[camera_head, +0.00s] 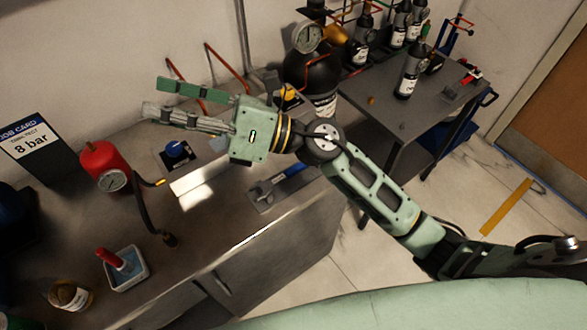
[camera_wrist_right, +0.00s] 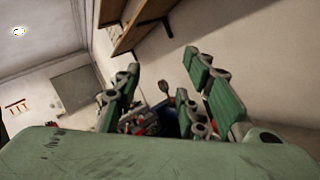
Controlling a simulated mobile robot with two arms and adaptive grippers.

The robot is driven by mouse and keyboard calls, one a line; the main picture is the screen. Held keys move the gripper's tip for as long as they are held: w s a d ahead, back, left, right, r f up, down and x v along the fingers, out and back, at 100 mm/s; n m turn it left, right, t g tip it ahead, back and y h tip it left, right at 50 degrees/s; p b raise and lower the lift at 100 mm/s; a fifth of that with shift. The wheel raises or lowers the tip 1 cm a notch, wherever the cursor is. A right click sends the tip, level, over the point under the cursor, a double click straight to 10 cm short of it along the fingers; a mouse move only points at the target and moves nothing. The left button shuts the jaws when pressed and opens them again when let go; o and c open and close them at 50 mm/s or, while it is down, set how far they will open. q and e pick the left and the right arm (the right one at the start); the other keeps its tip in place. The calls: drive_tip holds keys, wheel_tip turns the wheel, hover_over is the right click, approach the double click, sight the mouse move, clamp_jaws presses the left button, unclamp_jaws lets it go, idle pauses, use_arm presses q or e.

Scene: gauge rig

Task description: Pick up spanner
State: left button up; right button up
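The spanner (camera_head: 274,187), with a grey head and a blue handle, lies flat on a dark mat (camera_head: 262,203) near the front edge of the metal workbench. My right gripper (camera_head: 158,98) is above the bench, up and left of the spanner, with its fingers pointing left, away from it. Its fingers are apart and nothing is between them. In the right wrist view the open fingers (camera_wrist_right: 163,95) show against the wall and shelf, and I cannot make out the spanner there. My left gripper is not in view.
A red canister with a gauge (camera_head: 101,161), a job card (camera_head: 38,148), a blue knob (camera_head: 177,150), a tray with a red-handled tool (camera_head: 127,271) and a jar (camera_head: 70,294) stand on the bench. A black cylinder (camera_head: 312,78) and grey cart (camera_head: 385,100) stand behind and right.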

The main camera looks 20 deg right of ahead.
wheel_tip(320, 180, down, 7)
drive_tip(key=s+a+n+g+h, duration=0.2)
drive_tip(key=n+g+h, duration=0.2)
drive_tip(key=n+g, duration=0.3)
drive_tip(key=n+h, duration=0.7)
drive_tip(key=h, duration=1)
hover_over(299, 165)
drive_tip(key=shift+t, duration=0.3)
drive_tip(key=f, duration=1.3)
drive_tip(key=shift+s+d+f, duration=0.1)
drive_tip(key=shift+d+f, duration=0.25)
drive_tip(key=shift+f, duration=0.05)
drive_tip(key=f+p, duration=0.1)
drive_tip(key=f, duration=0.1)
drive_tip(key=f+p, duration=0.1)
drive_tip(key=f, duration=0.1)
drive_tip(key=f+p, duration=0.1)
drive_tip(key=f, duration=0.2)
drive_tip(key=shift+a, duration=0.4)
drive_tip(key=shift+f, duration=0.15)
clamp_jaws()
